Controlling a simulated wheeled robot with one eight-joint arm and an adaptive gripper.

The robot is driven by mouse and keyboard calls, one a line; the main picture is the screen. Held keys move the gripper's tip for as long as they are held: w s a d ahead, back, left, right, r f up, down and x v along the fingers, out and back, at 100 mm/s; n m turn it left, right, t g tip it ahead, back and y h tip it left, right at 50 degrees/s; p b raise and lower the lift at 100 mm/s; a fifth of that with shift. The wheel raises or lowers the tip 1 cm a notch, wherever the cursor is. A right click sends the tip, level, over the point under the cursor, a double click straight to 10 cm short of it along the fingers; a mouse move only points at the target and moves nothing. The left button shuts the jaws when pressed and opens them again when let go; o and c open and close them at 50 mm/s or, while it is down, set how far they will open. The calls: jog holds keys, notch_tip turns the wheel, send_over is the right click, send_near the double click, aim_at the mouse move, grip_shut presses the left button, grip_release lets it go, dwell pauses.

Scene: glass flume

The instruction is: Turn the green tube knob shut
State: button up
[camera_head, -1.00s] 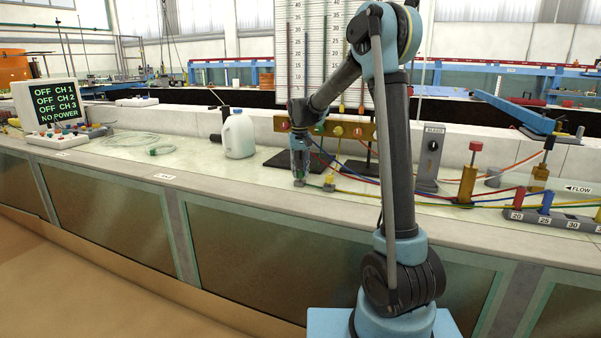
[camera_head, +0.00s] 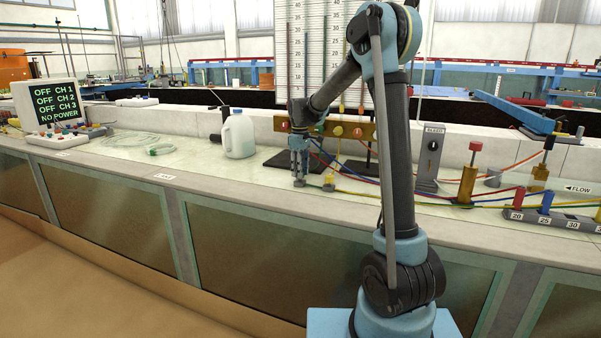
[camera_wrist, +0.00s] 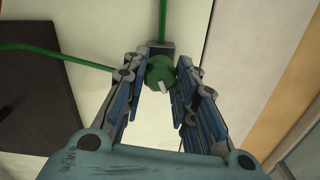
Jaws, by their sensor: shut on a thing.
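The green tube knob (camera_wrist: 158,73) sits on a small grey valve body (camera_wrist: 158,48) in the wrist view, with a white mark on its near side. Green tube (camera_wrist: 163,20) runs from the valve away to the top, and another green length (camera_wrist: 60,55) comes in from the left. My gripper (camera_wrist: 162,65) points down with a finger on each side of the knob and is shut on it. In the head view my gripper (camera_head: 299,178) is low over the bench top, and its fingers mostly hide the knob.
A yellow knob (camera_head: 329,181) stands just right of my gripper. Coloured tubes run right toward a post with a red top (camera_head: 468,175) and a numbered rack (camera_head: 560,221). A white jug (camera_head: 239,135) stands to the left. A screen (camera_head: 52,97) reads OFF and NO POWER.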

jog(key=shift+n, duration=0.6)
jog(key=o, duration=1.1)
jog(key=shift+r, duration=0.1)
notch_tip(320, 180, up, 12)
jog(key=shift+f, duration=0.15)
jog(key=shift+w, duration=0.1)
